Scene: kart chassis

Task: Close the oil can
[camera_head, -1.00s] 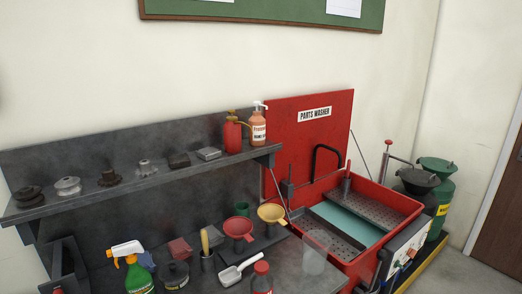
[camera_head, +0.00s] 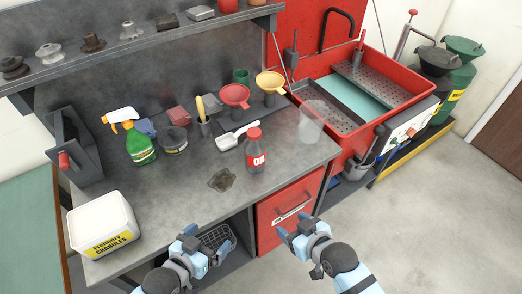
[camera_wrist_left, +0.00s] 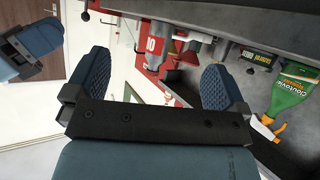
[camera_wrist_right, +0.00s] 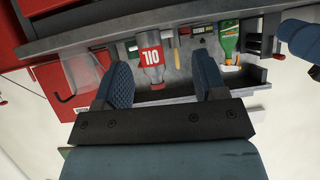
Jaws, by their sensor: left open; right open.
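In the left wrist view the oil can (camera_wrist_left: 154,44) shows between and beyond the fingers; in the right wrist view the oil can (camera_wrist_right: 151,60) also shows between the fingers, at a distance. My left gripper (camera_head: 192,248) is open and empty in front of the bench, left of the can. My right gripper (camera_head: 295,229) is open and empty in front of the red drawer. Neither touches the can.
A green spray bottle (camera_head: 139,143) and a granules tub (camera_head: 102,226) are further left. The bench's front is mostly clear.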

